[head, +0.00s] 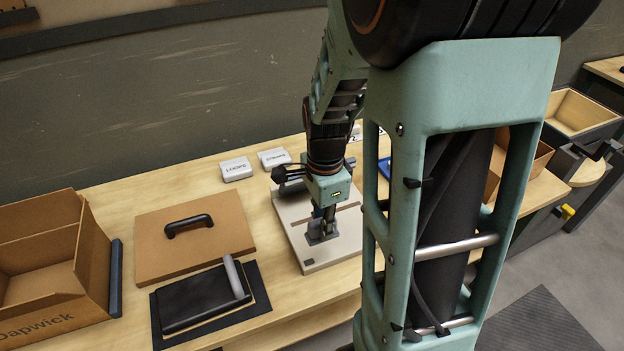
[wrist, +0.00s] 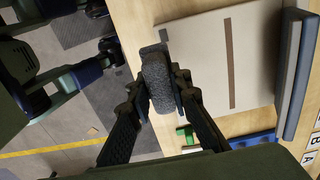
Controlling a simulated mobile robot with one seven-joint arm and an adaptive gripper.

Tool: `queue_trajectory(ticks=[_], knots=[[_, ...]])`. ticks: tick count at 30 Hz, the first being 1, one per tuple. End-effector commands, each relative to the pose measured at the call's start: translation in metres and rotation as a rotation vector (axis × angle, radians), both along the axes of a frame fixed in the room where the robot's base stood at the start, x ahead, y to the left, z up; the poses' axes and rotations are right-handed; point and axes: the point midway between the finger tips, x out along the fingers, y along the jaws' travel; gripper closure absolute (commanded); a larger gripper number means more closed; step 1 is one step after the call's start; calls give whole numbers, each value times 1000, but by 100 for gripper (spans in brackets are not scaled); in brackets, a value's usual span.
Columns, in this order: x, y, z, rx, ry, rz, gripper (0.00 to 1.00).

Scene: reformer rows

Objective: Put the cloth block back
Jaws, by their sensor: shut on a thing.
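The cloth block is a dark grey, fuzzy block (wrist: 158,82), seen between my fingers in the wrist view. My gripper (head: 322,222) is shut on it, pointing down over the front part of a beige board (head: 312,262). In the head view the block is mostly hidden by the fingers. I cannot tell whether it touches the board. The board also shows in the wrist view (wrist: 200,60), with a brown strip across it, a small dark grey patch near one corner and a dark grey bar along its far side.
Left of the board lie a brown panel with a black handle (head: 152,240) and a black slab with a grey bar on a dark mat (head: 258,290). An open cardboard box (head: 40,220) stands far left. White labelled boxes (head: 236,168) lie behind. A blue tray (wrist: 255,140) is nearby.

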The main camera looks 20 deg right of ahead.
Motion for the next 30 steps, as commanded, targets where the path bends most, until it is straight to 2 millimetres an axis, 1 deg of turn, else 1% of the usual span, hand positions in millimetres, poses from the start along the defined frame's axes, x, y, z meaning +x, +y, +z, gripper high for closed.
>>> queue_trajectory(ticks=[1,8,15,19,28,30], knots=[[7,-8,-5,0,3,-5,100],[40,-37,-24,1,3,-6,100],[62,-57,-59,1,4,-3,100],[71,-64,-72,1,2,-3,100],[79,-72,-86,1,0,-2,100],[79,-72,-96,1,4,-1,100]])
